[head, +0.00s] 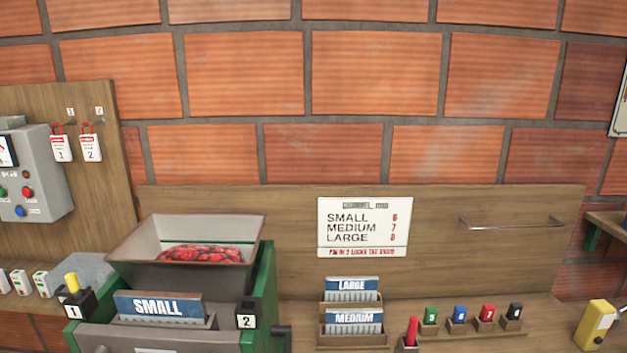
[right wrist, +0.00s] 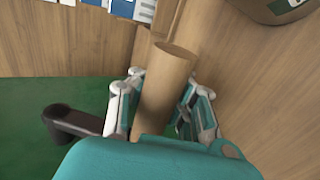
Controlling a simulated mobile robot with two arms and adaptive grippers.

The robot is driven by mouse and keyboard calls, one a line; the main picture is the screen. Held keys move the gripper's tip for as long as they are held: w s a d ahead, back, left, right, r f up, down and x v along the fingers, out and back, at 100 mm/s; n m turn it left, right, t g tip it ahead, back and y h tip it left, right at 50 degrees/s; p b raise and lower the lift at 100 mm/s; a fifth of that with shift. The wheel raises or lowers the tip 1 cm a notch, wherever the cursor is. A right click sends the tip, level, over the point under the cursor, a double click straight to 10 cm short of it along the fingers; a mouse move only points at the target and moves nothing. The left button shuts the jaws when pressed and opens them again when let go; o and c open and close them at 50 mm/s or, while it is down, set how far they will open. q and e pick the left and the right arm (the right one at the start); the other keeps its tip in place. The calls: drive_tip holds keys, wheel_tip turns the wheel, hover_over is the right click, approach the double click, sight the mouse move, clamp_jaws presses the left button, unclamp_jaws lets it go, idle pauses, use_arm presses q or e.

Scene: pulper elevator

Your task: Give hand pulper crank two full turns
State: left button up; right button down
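The hand pulper (head: 262,290) stands at the lower middle left of the head view, with a green frame and a hopper (head: 130,240) of red cherries. A dark shaft stub (head: 282,330) shows at its right side. In the right wrist view the wooden crank handle (right wrist: 165,85) runs between the fingers of my right gripper (right wrist: 162,100). The white and teal fingers lie close along both sides of it and look shut on it. The dark crank arm (right wrist: 75,122) shows at the left, partly hidden by my gripper. My left gripper is not in view.
A SMALL plate (head: 158,306) sits on the pulper's front, between pins tagged 1 and 2. LARGE and MEDIUM plates (head: 352,310) stand in a rack to the right. Coloured pegs (head: 460,315) line the shelf. A control box (head: 35,175) hangs at left.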

drive_tip(key=shift+b+x, duration=0.35)
drive_tip(key=shift+x, duration=0.6)
drive_tip(key=shift+w+f, duration=0.1)
drive_tip(key=shift+f, duration=0.05)
drive_tip(key=shift+w+r+p, duration=0.1)
drive_tip(key=shift+r+p, duration=0.45)
drive_tip(key=shift+p, duration=0.05)
drive_tip(key=shift+f, duration=0.2)
drive_tip(key=shift+w+f, duration=0.1)
drive_tip(key=c, duration=0.7)
unclamp_jaws()
